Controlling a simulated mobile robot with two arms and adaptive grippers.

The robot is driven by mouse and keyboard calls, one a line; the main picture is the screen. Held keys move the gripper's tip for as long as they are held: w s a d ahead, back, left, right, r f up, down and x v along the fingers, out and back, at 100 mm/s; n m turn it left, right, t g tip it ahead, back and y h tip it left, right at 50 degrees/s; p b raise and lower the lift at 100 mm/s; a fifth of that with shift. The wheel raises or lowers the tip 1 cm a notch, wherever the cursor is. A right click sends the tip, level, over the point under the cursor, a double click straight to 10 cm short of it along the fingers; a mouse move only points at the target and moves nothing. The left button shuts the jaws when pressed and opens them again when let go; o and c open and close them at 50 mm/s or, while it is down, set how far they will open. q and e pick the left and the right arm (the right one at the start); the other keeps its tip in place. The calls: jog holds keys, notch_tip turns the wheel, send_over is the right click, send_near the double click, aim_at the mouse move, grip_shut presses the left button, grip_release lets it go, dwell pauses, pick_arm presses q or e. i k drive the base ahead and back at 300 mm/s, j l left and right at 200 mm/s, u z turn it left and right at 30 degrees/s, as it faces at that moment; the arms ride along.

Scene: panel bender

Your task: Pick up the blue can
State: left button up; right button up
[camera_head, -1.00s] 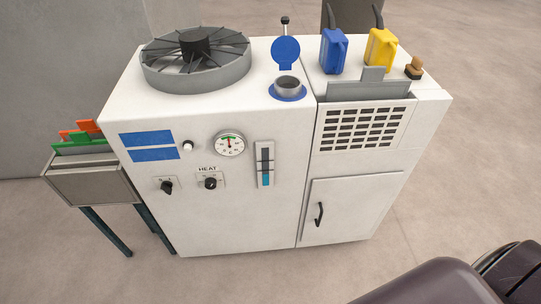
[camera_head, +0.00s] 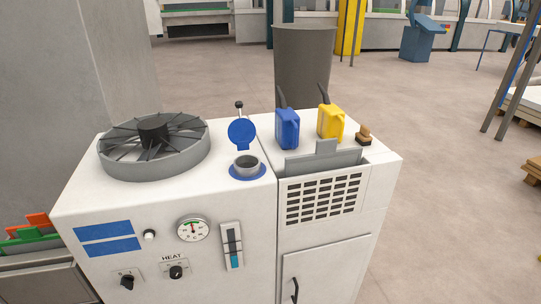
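The blue can (camera_head: 288,130) stands upright on top of the white machine (camera_head: 230,190), toward the back of its right half. It has a dark spout pointing up and a handle on its right side. A yellow can (camera_head: 331,123) of the same shape stands to its right, a small gap apart. Neither of my grippers shows in the head view.
An open filler neck with a raised blue lid (camera_head: 242,132) is left of the blue can. A round fan (camera_head: 154,147) is further left. A grey plate (camera_head: 324,159) and a brush (camera_head: 364,135) are nearby. A dark bin (camera_head: 304,68) stands behind.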

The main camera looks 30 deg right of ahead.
aim_at(286, 122)
jog(key=i+z, duration=0.15)
jog(key=i, duration=0.35)
jog(key=i+j+z, duration=0.15)
jog(key=i, duration=0.35)
